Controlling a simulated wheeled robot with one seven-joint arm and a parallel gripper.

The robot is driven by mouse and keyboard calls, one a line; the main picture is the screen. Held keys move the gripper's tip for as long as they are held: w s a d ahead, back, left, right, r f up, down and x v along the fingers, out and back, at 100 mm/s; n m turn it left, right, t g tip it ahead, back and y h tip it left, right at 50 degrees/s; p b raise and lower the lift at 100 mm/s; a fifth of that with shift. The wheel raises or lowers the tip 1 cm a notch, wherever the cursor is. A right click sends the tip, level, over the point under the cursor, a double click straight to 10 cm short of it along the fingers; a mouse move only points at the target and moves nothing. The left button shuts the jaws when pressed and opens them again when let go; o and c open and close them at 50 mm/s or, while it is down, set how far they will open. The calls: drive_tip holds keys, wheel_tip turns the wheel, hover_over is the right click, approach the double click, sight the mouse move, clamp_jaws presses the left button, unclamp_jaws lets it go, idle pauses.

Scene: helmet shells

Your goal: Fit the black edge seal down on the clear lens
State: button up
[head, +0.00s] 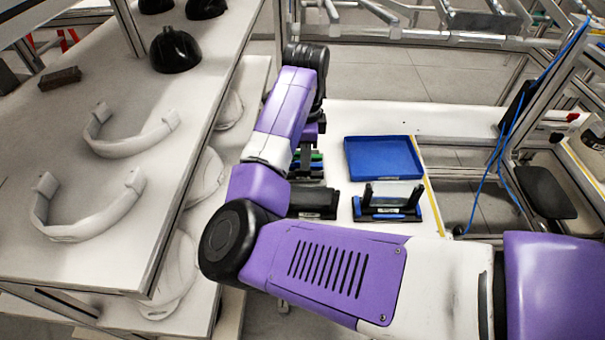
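A clear, pale lens-like panel (395,191) stands upright in a black fixture with blue parts (388,212) on the white table. Whether a seal is on its edge is too small to tell. I cannot pick out the black edge seal for sure. A low black block or holder (314,204) stands left of the fixture, partly behind my arm. My arm reaches up and over the table's left part. A purple part near my gripper (311,131) shows just right of the forearm, back left of the lens. The fingers are hidden or too small to read.
An empty-looking blue tray (383,158) lies behind the fixture. A shelf unit (150,215) at left holds white curved bands (88,215) and black shells (175,50). A metal frame with blue cables (497,160) stands at right. The white table (365,118) is clear behind the tray.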

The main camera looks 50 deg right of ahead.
sight(303, 174)
drive_tip(key=shift+f+p, duration=0.3)
drive_tip(key=shift+f, duration=1.95)
clamp_jaws()
drive_tip(key=shift+r, duration=0.1)
